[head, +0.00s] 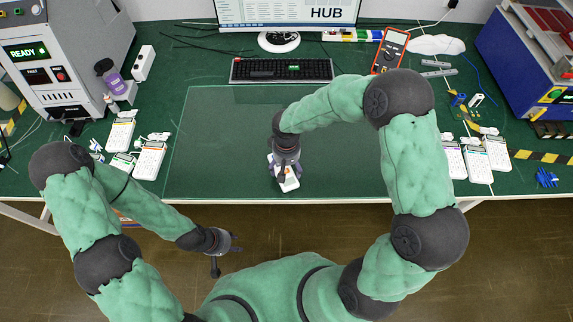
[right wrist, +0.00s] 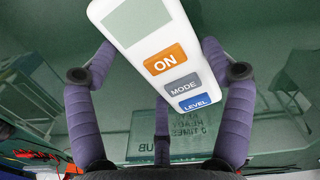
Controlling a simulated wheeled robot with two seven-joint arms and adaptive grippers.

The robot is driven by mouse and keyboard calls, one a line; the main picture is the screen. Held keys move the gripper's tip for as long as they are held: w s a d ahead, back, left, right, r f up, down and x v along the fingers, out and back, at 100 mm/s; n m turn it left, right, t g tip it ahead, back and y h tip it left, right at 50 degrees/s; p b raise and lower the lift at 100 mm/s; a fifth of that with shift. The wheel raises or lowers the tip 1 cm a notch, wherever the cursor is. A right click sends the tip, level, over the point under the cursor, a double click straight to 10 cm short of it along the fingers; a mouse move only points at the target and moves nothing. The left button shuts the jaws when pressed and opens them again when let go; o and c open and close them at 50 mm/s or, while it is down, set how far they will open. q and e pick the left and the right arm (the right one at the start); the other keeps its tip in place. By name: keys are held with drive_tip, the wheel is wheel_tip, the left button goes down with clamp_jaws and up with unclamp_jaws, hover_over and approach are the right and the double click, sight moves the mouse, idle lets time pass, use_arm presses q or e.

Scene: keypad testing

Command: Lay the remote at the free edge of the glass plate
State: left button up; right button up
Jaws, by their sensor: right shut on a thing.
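A white remote (head: 289,184) is in my right gripper (head: 285,170), over the front middle of the glass plate (head: 220,140), close to its front edge. In the right wrist view the remote (right wrist: 152,45) shows a grey screen and orange ON, grey MODE and blue LEVEL buttons, with purple fingers around it. I cannot tell whether the remote touches the glass. My left gripper (head: 226,254) is open and empty, in front of the table edge.
More white remotes lie left (head: 149,160) and right (head: 476,162) of the plate. A keyboard (head: 281,70) and monitor stand (head: 279,42) are behind it. A grey READY machine (head: 60,60) stands left, a red multimeter (head: 390,48) at the back. The plate's left part is clear.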

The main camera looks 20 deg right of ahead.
sight(286, 168)
drive_tip(key=shift+f+b, duration=0.5)
drive_tip(key=shift+f, duration=0.1)
idle(0.5)
drive_tip(key=o, duration=1.2)
drive_tip(key=shift+r, duration=0.1)
wheel_tip(286, 168, up, 12)
drive_tip(key=shift+f, duration=0.1)
